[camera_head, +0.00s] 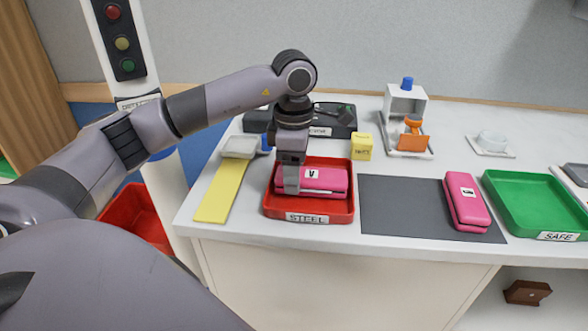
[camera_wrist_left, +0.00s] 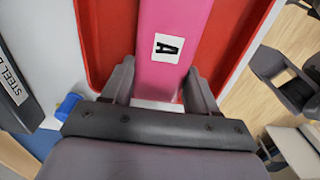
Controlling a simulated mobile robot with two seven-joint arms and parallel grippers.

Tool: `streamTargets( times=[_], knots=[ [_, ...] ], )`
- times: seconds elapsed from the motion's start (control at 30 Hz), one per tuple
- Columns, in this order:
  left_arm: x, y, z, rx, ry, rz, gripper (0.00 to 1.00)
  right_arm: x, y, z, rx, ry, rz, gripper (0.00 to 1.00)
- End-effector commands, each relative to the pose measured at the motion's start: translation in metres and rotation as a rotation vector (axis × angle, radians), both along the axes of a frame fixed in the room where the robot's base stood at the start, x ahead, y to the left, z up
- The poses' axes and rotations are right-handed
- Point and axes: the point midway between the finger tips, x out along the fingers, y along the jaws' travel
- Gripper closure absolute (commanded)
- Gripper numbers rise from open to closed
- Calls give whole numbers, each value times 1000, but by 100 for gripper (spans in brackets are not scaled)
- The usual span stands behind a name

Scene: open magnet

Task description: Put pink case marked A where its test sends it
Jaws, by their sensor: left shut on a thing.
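The pink case marked A (camera_head: 326,183) lies inside the red tray labelled STEEL (camera_head: 307,217); its letter looks upside down in the head view. My left gripper (camera_head: 291,188) reaches down into the tray and is shut on the case near its left end. In the left wrist view the fingers (camera_wrist_left: 160,92) sit on both sides of the pink case (camera_wrist_left: 145,22), with the A label between and ahead of them. Whether the case rests fully on the tray floor is hard to tell. My right gripper is not in view.
A second pink case (camera_head: 466,203) lies on the grey mat (camera_head: 400,207). A green tray labelled SAFE (camera_head: 557,237) is at the right. A yellow strip (camera_head: 222,192), a yellow block (camera_head: 362,147), a dark tray (camera_head: 257,119) and a white-and-orange device (camera_head: 405,105) stand around.

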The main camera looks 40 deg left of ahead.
Motion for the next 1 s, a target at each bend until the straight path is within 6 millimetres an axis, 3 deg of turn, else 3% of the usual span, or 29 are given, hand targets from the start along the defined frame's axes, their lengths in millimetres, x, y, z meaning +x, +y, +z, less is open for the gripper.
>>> streamTargets(
  times=[0.1,0.13,0.2,0.63,0.77,1.0],
  knots=[
    [0,0,-4,-1,-1,0,74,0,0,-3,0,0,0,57],
    [0,0,-4,0,0,0,38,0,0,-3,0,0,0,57],
    [0,0,-3,0,0,1,16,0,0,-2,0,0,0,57],
    [1,0,6,-1,-3,1,16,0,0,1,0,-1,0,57],
    [1,0,29,-2,-6,1,16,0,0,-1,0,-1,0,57],
    [1,0,86,-1,-4,1,16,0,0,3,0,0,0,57]
  ],
)
